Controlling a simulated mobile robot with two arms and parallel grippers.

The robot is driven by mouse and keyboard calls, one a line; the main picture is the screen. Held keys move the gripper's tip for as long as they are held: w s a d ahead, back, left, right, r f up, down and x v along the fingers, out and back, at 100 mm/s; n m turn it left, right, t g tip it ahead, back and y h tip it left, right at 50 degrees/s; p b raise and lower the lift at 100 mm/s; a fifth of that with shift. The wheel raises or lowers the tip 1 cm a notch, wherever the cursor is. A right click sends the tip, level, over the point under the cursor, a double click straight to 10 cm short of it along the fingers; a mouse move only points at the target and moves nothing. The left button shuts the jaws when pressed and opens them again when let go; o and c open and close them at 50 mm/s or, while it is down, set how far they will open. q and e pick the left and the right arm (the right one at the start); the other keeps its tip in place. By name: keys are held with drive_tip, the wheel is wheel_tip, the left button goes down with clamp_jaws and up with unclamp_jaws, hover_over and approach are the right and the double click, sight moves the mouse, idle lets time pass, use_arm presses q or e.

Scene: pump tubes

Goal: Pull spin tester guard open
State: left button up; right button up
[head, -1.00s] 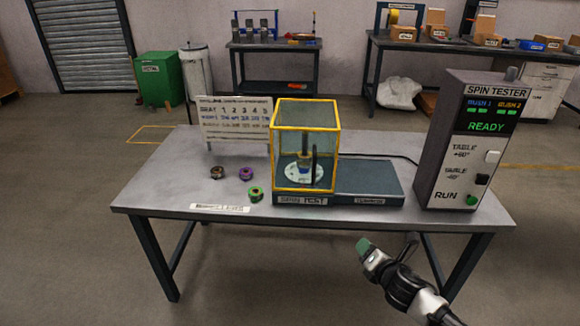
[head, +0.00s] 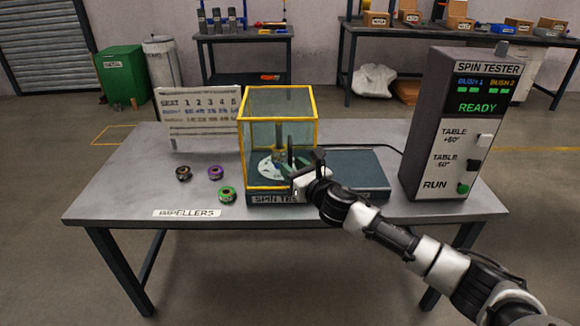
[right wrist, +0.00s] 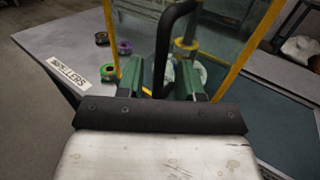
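The spin tester guard (head: 280,103) is a clear box with yellow edges standing on the dark spin tester base (head: 356,172). It encloses a round white plate (head: 268,167) with a post. In the right wrist view, the guard's black upright handle (right wrist: 163,45) stands between the green fingers of my right gripper (right wrist: 160,78). The fingers look apart, with space beside the handle, so the gripper appears open around it. In the head view my right gripper (head: 303,164) is at the guard's front right and partly hides the handle. My left gripper is not in view.
Brown, purple (head: 216,173) and green (head: 227,194) impellers lie on the table left of the guard. A sign board (head: 197,118) stands behind them. The control box (head: 465,130) reading READY stands at the right. The base right of the guard is bare.

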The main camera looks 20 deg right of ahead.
drive_tip(key=shift+x, duration=0.8)
drive_tip(key=shift+c, duration=0.4)
clamp_jaws()
